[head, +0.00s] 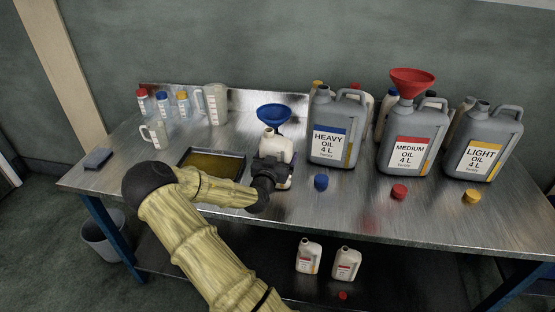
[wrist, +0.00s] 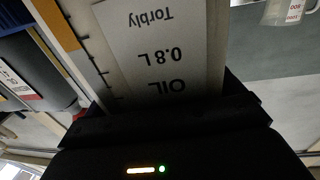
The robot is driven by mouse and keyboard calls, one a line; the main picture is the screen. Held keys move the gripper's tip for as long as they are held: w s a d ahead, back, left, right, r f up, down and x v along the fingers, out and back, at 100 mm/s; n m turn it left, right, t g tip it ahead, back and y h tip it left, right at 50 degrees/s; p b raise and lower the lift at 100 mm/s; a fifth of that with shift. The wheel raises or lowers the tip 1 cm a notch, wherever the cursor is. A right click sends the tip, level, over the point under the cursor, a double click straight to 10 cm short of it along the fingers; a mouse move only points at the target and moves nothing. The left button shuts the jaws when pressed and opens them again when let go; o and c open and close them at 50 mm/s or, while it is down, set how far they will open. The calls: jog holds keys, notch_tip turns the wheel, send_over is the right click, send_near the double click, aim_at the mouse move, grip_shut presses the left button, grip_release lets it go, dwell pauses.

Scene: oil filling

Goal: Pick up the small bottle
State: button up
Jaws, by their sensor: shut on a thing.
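The small white bottle (head: 281,146) stands roughly upright over the middle of the metal table, right of a shallow tray. In the wrist view its label (wrist: 158,48) reads "OIL 0.8 L Torbly" upside down and fills the space before the jaws. My gripper (head: 272,172) is shut on the bottle's body, and the dark jaws (wrist: 165,118) also show in the wrist view. A blue funnel (head: 274,116) shows just behind the bottle's neck.
Heavy (head: 330,145), medium (head: 408,153) and light (head: 482,155) oil cans stand to the right; a red funnel (head: 412,78) tops the medium can. Loose caps lie before them. The oily tray (head: 240,159) is left of my gripper. Two white bottles (head: 309,257) are below.

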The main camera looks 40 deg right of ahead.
jog(key=shift+r, duration=4.9)
